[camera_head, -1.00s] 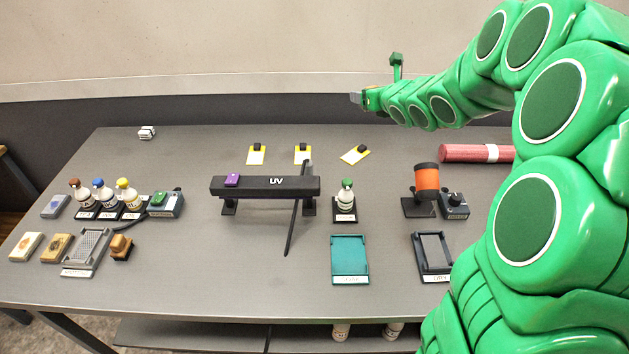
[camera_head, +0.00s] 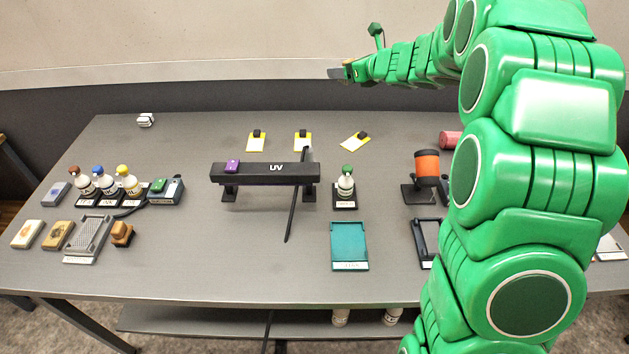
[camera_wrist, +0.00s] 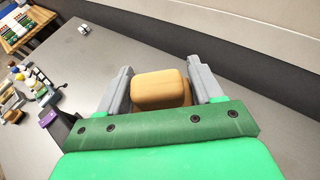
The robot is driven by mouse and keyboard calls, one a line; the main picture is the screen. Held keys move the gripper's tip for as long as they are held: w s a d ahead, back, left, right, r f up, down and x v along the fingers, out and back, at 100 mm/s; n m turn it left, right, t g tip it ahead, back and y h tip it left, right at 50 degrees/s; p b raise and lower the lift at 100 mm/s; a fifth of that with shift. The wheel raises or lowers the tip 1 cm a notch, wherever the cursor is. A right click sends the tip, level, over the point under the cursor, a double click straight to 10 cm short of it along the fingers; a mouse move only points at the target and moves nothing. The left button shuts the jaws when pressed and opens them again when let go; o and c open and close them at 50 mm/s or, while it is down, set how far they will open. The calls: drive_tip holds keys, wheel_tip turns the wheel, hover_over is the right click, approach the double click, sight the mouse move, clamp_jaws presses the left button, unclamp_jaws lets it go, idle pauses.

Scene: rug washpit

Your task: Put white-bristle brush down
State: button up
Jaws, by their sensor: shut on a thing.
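My gripper (camera_head: 340,73) is high above the back edge of the table, in front of the wall. In the wrist view it (camera_wrist: 160,76) is shut on a tan wooden block (camera_wrist: 158,90), with a darker brown part below it. This looks like a brush's back; its bristles are hidden, so I cannot tell their colour. The grey table (camera_head: 200,270) lies below, apart from the held block.
Two tan blocks, one pale (camera_head: 27,234) and one darker (camera_head: 57,235), lie front left beside a grey tray (camera_head: 88,238) and a brown block (camera_head: 122,233). A black UV bar (camera_head: 265,173) stands mid-table. The back-left surface is largely clear.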

drive_tip(key=a+f+n+g+y, duration=0.2)
drive_tip(key=a+n, duration=0.1)
drive_tip(key=n+g+y, duration=0.3)
drive_tip(key=n+g, duration=0.4)
drive_tip(key=g, duration=0.1)
hover_over(328, 167)
wheel_tip(328, 167, down, 15)
drive_tip(key=shift+f, duration=4.65)
drive_tip(key=shift+f, duration=0.15)
drive_tip(key=o, duration=1.1)
